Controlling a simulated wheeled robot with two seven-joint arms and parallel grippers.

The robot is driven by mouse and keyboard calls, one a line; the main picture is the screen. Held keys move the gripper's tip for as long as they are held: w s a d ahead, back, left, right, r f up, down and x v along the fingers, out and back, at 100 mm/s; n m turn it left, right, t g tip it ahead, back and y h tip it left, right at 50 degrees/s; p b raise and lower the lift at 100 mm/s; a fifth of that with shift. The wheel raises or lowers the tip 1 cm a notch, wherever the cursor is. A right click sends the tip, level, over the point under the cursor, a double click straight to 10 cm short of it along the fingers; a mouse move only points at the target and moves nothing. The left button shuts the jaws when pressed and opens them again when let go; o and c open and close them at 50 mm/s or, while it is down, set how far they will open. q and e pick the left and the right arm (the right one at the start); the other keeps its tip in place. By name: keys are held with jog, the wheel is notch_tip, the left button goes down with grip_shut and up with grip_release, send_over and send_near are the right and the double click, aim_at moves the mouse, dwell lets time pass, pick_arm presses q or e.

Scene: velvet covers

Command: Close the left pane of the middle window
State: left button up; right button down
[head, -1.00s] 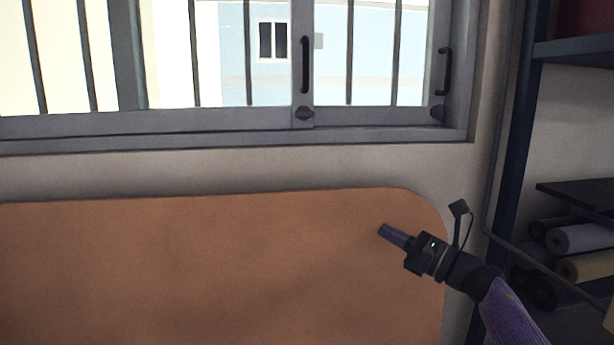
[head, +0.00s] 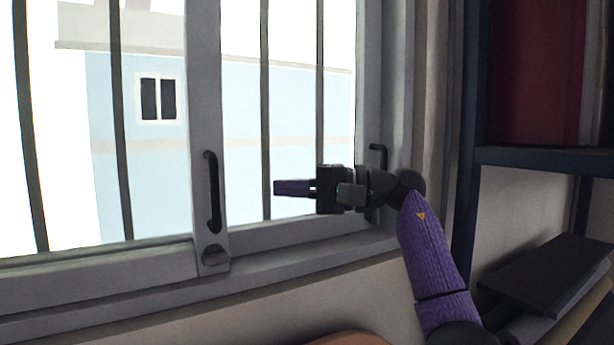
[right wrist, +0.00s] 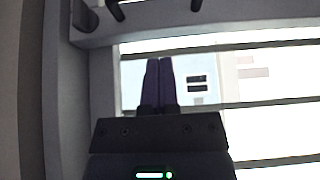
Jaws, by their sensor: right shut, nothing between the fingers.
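The grey-framed sliding window (head: 130,263) fills the left and middle of the head view. A grey upright pane stile (head: 207,100) carries a dark bar handle (head: 212,190) with a small latch below it. A second dark handle (head: 378,158) is on the right upright, partly behind my arm. My right gripper (head: 278,188) is shut and empty, pointing left in front of the glass area between the two handles, apart from the left handle. Its closed purple fingers (right wrist: 158,75) also show in the right wrist view, against the window bars. My left gripper is out of view.
Dark vertical bars (head: 265,110) stand beyond the window. A dark blue shelf (head: 545,158) with a red item and dark boards is at the right, close to my arm. The space between the gripper and the left handle is clear.

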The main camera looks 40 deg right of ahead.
jog(key=w+a+p, duration=0.2)
jog(key=a, duration=0.4)
jog(key=shift+w+a, duration=0.2)
jog(key=shift+w, duration=0.2)
